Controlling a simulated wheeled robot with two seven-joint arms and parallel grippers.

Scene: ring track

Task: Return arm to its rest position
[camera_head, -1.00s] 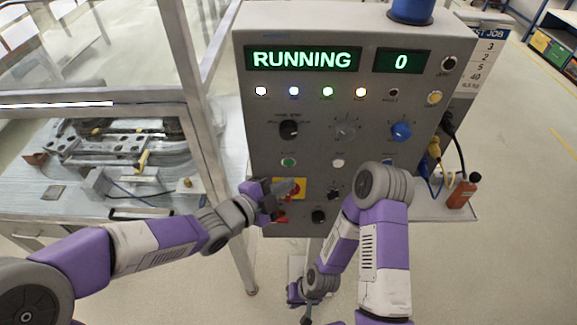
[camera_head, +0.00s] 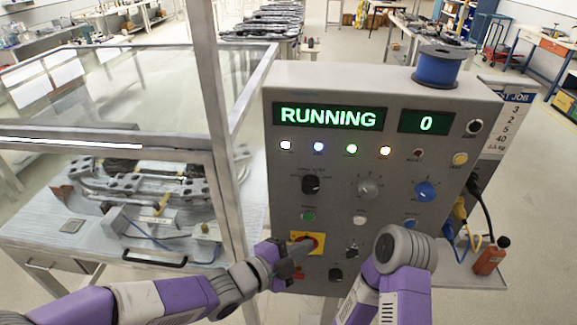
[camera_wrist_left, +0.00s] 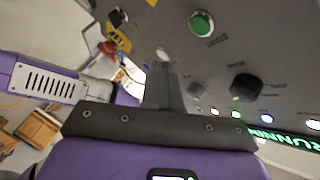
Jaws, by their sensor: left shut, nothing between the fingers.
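My left gripper (camera_head: 304,246) is shut with nothing in it, in front of the lower left of a grey control panel (camera_head: 450,112). In the head view its tips overlap the red button (camera_head: 318,242) on a yellow plate (camera_head: 299,236); I cannot tell whether they touch.
The display (camera_head: 330,117) reads RUNNING and a second one (camera_head: 426,122) reads 0. A blue spool (camera_head: 436,68) sits on the panel top. A red bottle (camera_head: 491,257) and cables are at the right. A glass-walled bench with metal parts (camera_head: 130,190) stands left.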

